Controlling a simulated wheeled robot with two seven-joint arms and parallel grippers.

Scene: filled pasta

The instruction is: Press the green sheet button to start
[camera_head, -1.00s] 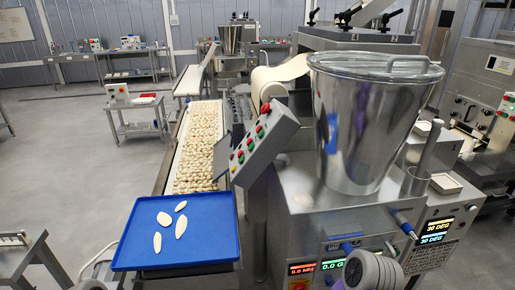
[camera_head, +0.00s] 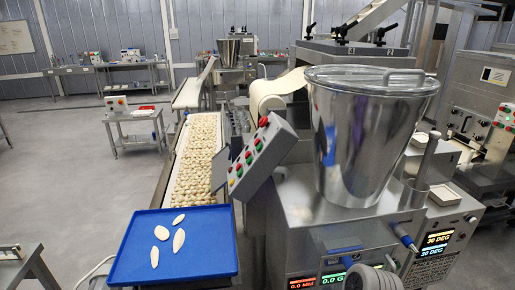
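A tilted grey control panel (camera_head: 264,157) stands left of the steel hopper and carries a row of small coloured buttons, with green ones among them. One green button (camera_head: 257,144) shows on the upper part of its face. The button labels are too small to read, so I cannot tell which green one is for the sheet. Neither of my grippers is visible, and nothing is seen touching the panel.
The lidded steel hopper (camera_head: 365,135) sits on the machine right of the panel. A conveyor (camera_head: 172,158) of pasta pieces runs left of it. A blue tray (camera_head: 205,260) with a few pale pieces is at the front. Open floor (camera_head: 70,180) lies to the left.

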